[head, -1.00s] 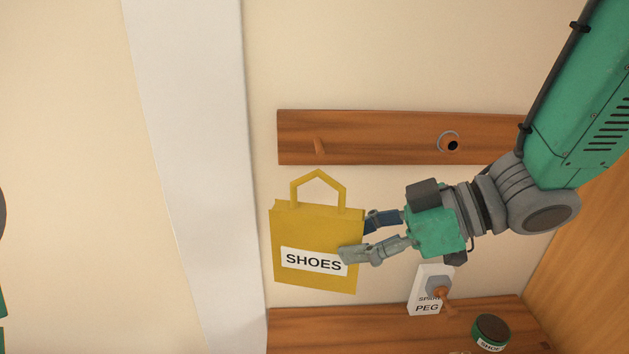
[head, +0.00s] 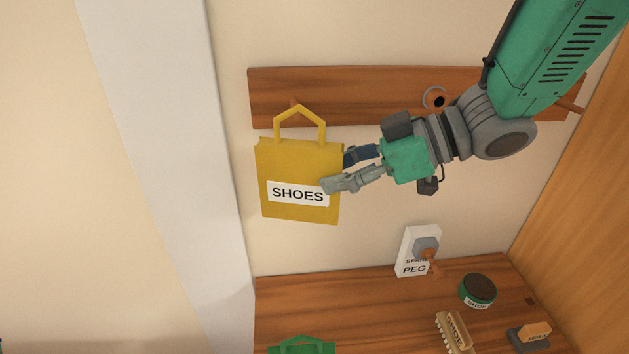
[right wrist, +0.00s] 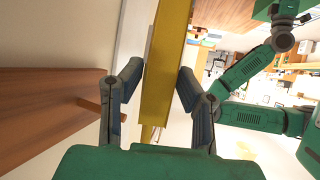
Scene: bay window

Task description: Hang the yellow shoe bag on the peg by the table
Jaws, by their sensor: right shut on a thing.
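The yellow shoe bag (head: 297,211), labelled SHOES, hangs upright in the air with its looped handle up. It also shows edge-on in the right wrist view (right wrist: 166,75). My right gripper (head: 335,170) is shut on its right side. The handle's top overlaps the wooden board (head: 360,88) on the wall, right at the left peg (head: 294,102). The peg is partly hidden behind the handle. I cannot tell whether the loop is around it or in front of it. In the right wrist view, a peg (right wrist: 88,105) sticks out left of the gripper. My left gripper is not visible.
A grey ring with a dark centre (head: 436,99) and a right peg (head: 570,106) are on the board. Below, the wooden table (head: 370,310) holds a SPARE PEG card (head: 410,258), a round tin (head: 477,289), a brush (head: 455,333) and a green bag (head: 302,346).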

